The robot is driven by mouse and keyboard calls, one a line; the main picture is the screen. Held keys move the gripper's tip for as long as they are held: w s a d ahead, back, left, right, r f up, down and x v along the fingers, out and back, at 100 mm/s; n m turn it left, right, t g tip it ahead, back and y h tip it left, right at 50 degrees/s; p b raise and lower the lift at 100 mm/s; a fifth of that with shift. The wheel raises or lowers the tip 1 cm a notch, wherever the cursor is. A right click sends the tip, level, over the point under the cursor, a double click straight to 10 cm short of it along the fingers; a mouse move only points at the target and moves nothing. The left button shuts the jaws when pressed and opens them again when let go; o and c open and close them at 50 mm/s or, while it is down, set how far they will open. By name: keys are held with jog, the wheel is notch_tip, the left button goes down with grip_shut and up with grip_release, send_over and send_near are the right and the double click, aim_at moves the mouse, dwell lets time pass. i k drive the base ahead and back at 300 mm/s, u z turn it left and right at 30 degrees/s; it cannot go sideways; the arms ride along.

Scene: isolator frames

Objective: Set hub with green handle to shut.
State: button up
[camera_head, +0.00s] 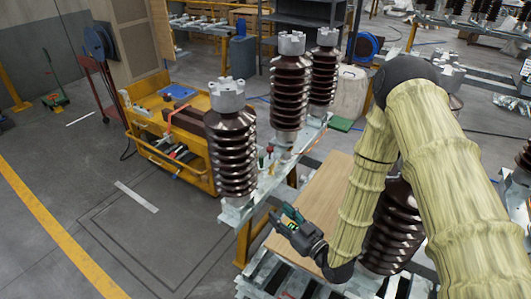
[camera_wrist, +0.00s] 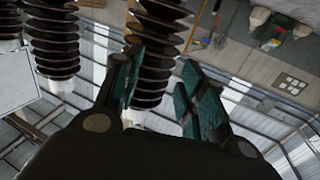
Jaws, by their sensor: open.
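A small green piece (camera_head: 261,162), probably the green handle of the hub, stands on the grey metal frame (camera_head: 236,213) between the brown insulators. It is too small to tell its setting or the shape of its hub. A small red piece (camera_head: 270,149) stands just beside it. My gripper (camera_head: 283,216) is below and to the right of the green piece in the head view, apart from it. In the wrist view my gripper (camera_wrist: 163,88) has its teal-padded fingers spread, with nothing held between them. I cannot make out the green handle in the wrist view.
Ribbed brown insulators with grey caps rise from the frame: a near one (camera_head: 232,150), a middle one (camera_head: 287,95) and a far one (camera_head: 323,78). Another (camera_head: 390,235) stands partly behind my arm. A yellow cart (camera_head: 150,125) is at left; open floor (camera_head: 110,205) lies before it.

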aim_at(280, 148)
jog(key=i, duration=1)
jog(key=u, duration=0.05)
